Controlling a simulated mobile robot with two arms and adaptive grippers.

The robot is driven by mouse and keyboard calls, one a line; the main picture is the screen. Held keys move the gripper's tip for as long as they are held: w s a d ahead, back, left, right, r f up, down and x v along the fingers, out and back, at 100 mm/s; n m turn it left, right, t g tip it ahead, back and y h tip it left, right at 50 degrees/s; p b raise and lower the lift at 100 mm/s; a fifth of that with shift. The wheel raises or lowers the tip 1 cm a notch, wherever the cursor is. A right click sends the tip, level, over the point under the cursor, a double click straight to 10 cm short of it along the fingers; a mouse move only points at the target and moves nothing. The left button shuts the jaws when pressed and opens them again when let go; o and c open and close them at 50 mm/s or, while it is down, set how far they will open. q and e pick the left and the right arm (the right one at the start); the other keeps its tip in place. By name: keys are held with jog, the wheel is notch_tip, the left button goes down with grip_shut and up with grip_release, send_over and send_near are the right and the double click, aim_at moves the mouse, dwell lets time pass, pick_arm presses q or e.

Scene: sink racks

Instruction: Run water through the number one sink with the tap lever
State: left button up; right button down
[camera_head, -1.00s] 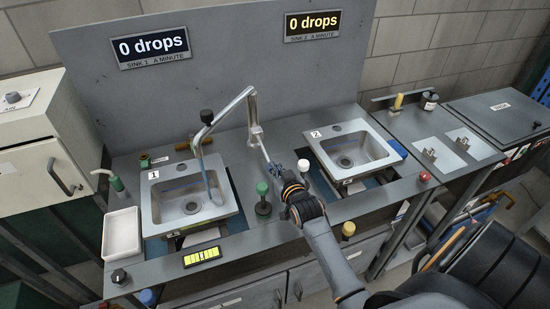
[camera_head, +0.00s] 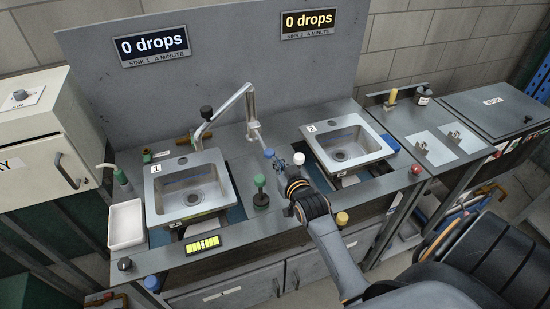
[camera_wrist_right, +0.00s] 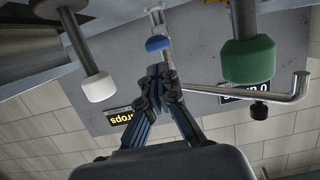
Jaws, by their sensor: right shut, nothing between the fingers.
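The number one sink (camera_head: 191,190) is the left metal basin, marked with a 1. The bent metal tap (camera_head: 250,105) stands between the two sinks, its spout (camera_head: 207,130) turned over the back of sink one. No water stream shows below the spout. The tap lever has a blue knob (camera_head: 269,153), also seen in the wrist view (camera_wrist_right: 158,43). My right gripper (camera_head: 281,165) is shut and empty, its fingertips (camera_wrist_right: 160,72) just short of the blue knob. I cannot tell whether they touch it. My left gripper is out of view.
A green knob (camera_head: 260,182) and a white knob (camera_head: 299,159) stand either side of my right gripper. Sink two (camera_head: 347,145) is to the right. Signs above sink one (camera_head: 153,46) and sink two (camera_head: 309,21) both read 0 drops. A white tray (camera_head: 126,222) lies left.

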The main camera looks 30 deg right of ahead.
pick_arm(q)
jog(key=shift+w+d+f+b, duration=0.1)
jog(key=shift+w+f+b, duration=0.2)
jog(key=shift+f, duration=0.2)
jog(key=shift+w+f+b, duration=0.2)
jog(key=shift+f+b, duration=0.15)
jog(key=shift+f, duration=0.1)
pick_arm(e)
jog(key=s, duration=0.2)
jog(key=s+a, duration=0.1)
jog(key=s, duration=0.2)
jog(key=shift+s+a, duration=0.15)
jog(key=shift+s, duration=0.15)
